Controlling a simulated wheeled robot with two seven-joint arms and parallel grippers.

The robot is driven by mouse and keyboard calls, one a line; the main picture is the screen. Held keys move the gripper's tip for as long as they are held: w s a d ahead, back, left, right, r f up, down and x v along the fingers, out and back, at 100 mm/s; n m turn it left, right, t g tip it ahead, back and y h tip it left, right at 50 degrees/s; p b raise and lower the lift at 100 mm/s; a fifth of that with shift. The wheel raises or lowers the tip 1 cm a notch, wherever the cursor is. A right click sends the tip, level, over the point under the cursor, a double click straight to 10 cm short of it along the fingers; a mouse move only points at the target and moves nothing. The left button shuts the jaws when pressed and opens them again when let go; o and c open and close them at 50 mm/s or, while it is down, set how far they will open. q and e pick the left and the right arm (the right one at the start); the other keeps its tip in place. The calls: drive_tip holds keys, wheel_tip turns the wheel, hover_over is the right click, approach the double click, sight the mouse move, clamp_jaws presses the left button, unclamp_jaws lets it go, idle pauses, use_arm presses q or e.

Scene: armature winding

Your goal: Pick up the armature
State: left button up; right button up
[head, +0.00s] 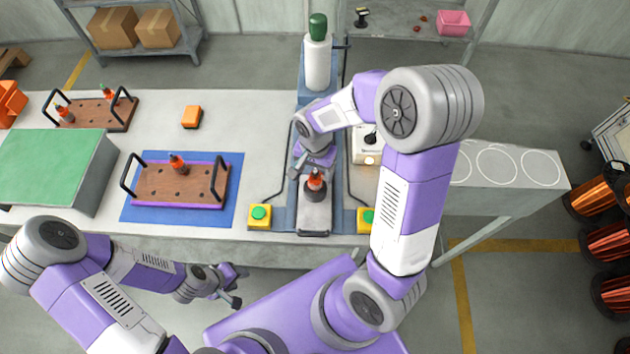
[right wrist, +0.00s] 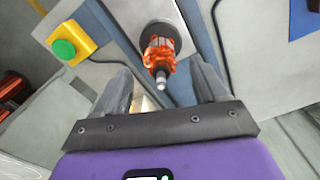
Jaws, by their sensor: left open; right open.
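An armature (head: 315,182) with orange windings stands on a dark round base on the grey plate of the winding station. In the right wrist view the armature (right wrist: 160,55) shows its shaft tip toward the camera, just beyond and between the fingers. My right gripper (right wrist: 160,80) is open and empty, with its fingers apart on either side of the line to the armature. In the head view the right gripper (head: 313,168) is just behind the armature, partly hidden by its own wrist. My left gripper (head: 238,287) is open and empty in front of the table's front edge.
Another armature (head: 178,164) stands on a handled wooden tray (head: 150,187) on a blue mat (head: 133,208). A second tray (head: 118,122) holds two more. Green-button boxes (head: 259,216) (head: 366,219) flank the station. A white-and-green bottle (head: 317,60) stands behind it.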

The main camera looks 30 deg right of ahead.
sight(315, 179)
wheel_tip(315, 179, down, 5)
drive_tip(key=shift+f+b, duration=0.1)
drive_tip(key=shift+b, duration=0.3)
drive_tip(key=c, duration=1.3)
wheel_tip(315, 179, up, 10)
drive_tip(key=shift+r+p, duration=0.1)
drive_tip(key=shift+p, duration=0.85)
